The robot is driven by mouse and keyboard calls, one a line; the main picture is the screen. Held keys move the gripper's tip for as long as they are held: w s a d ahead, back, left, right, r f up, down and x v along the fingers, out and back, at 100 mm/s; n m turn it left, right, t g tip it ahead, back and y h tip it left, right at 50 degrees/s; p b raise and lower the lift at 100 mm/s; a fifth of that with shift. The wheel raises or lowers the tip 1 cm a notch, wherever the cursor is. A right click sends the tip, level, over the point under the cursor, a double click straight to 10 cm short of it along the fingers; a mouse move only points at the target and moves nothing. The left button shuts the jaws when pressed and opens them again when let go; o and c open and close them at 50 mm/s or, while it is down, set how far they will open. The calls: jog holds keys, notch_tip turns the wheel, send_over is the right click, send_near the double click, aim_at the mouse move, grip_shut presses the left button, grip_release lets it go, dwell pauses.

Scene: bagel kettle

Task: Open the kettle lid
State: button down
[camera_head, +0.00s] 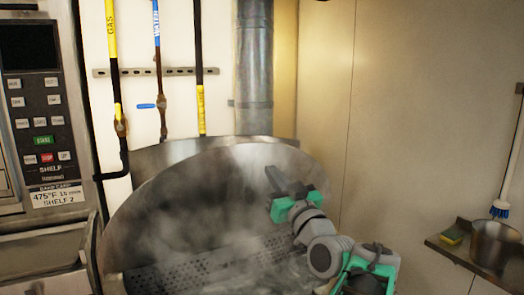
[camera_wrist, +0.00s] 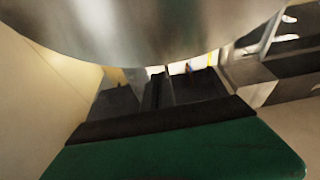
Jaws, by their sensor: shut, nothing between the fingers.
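The kettle lid (camera_head: 165,200) is a large round metal disc that stands raised, tilted back, with steam drifting across its face. Below it a perforated metal plate (camera_head: 205,268) shows at the kettle's mouth; the kettle's lower body is out of view. My gripper (camera_head: 274,178) is in front of the right part of the lid, fingers pointing up and left, shut and empty. I cannot tell whether it touches the lid. In the wrist view a curved, shiny metal surface (camera_wrist: 150,28) fills the top, just beyond my dark fingers (camera_wrist: 157,90).
An oven control panel (camera_head: 45,110) stands at the left. Gas and water pipes (camera_head: 157,60) and a wide metal duct (camera_head: 254,70) run up the wall behind. At the right a shelf (camera_head: 463,257) holds a metal pot (camera_head: 494,245), a sponge (camera_head: 452,236) and a blue brush (camera_head: 500,208).

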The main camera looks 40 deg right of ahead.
aim_at(252, 147)
jog(key=p+x, duration=0.3)
jog(key=x, duration=0.5)
jog(key=shift+w+r, duration=0.15)
jog(key=shift+w, duration=0.25)
jog(key=shift+w+d+p, duration=0.1)
jog(key=shift+w+p, duration=0.2)
jog(key=shift+w, duration=0.1)
